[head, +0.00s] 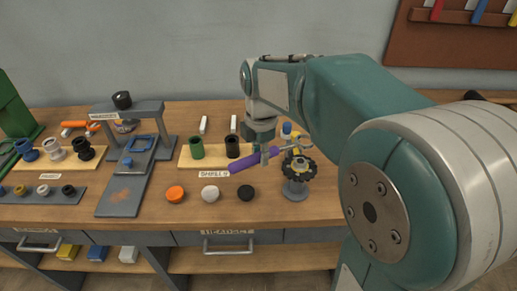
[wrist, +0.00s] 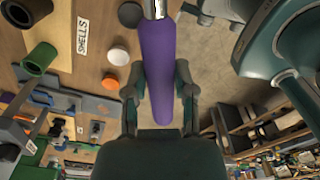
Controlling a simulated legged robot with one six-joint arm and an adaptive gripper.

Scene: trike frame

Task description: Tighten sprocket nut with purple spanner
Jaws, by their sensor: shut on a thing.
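The purple spanner (head: 250,162) is held over the bench, its purple handle at the lower left and its metal end reaching right over the sprocket. My gripper (wrist: 158,75) is shut on the purple handle, which runs between its fingers in the wrist view (wrist: 157,50). In the head view my gripper (head: 266,150) is small and partly merged with the spanner. The dark toothed sprocket (head: 301,171) sits on a grey stand. The nut is too small to make out, and I cannot tell whether the spanner touches it.
A wooden block with green (head: 196,147) and black (head: 232,147) shells stands behind and left of the spanner. Orange (head: 175,194), white (head: 210,192) and black (head: 246,193) caps lie in front. A grey press (head: 125,180) stands further left. The bench's front strip is clear.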

